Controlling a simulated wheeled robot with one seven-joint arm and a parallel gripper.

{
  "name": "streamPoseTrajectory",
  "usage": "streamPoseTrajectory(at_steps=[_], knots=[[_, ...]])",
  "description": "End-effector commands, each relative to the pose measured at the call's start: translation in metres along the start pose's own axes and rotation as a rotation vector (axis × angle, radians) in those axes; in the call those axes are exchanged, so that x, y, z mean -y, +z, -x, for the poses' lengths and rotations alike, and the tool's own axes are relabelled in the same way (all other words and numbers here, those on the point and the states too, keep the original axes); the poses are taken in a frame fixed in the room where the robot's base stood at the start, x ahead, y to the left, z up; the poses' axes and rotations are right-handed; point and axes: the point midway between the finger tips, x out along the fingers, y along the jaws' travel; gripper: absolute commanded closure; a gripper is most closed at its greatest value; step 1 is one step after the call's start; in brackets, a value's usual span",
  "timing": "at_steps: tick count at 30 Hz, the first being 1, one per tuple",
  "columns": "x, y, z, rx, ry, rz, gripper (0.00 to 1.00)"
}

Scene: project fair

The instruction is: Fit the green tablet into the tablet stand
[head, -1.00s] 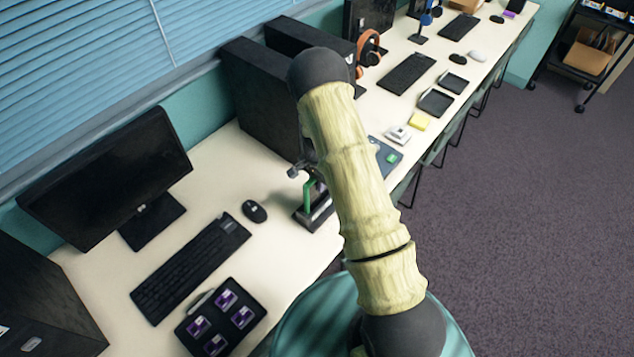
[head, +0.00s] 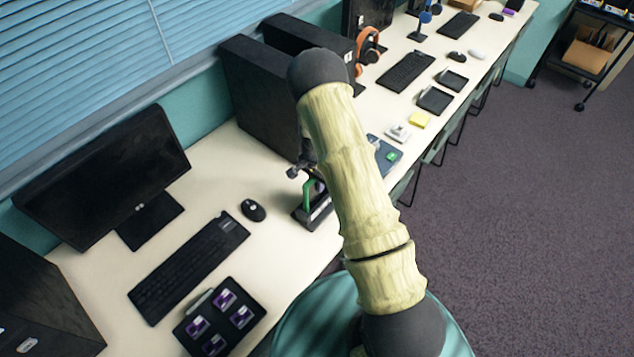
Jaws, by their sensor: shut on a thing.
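The green tablet (head: 308,192) shows as a thin upright green shape just left of my arm in the head view. It is at the dark tablet stand (head: 312,218) on the desk. I cannot tell whether its lower edge is seated in the stand or just above it. My gripper (head: 305,172) is above the stand, shut on the green tablet. My arm hides most of the gripper and part of the stand and tablet.
A mouse (head: 253,210) and keyboard (head: 190,265) lie left of the stand, with a monitor (head: 105,175) behind. A black tray (head: 258,308) with purple items is nearer. A black computer tower (head: 255,95) stands behind my arm. Bare desk lies between mouse and tower.

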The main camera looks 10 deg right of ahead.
Motion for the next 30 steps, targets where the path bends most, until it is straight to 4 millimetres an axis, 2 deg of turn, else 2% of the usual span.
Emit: streamPoseTrajectory(at_steps=[5,6,9,19,30], knots=[[0.0,0.0,0.001,-0.001,-0.001,0.0,1.0],[0.0,0.0,0.001,-0.001,-0.001,0.0,0.74],[0.0,0.0,0.001,-0.001,-0.001,0.0,0.56],[0.0,0.0,0.002,0.0,0.0,-0.001,0.56],[0.0,0.0,0.02,0.0,0.0,-0.001,0.56]])
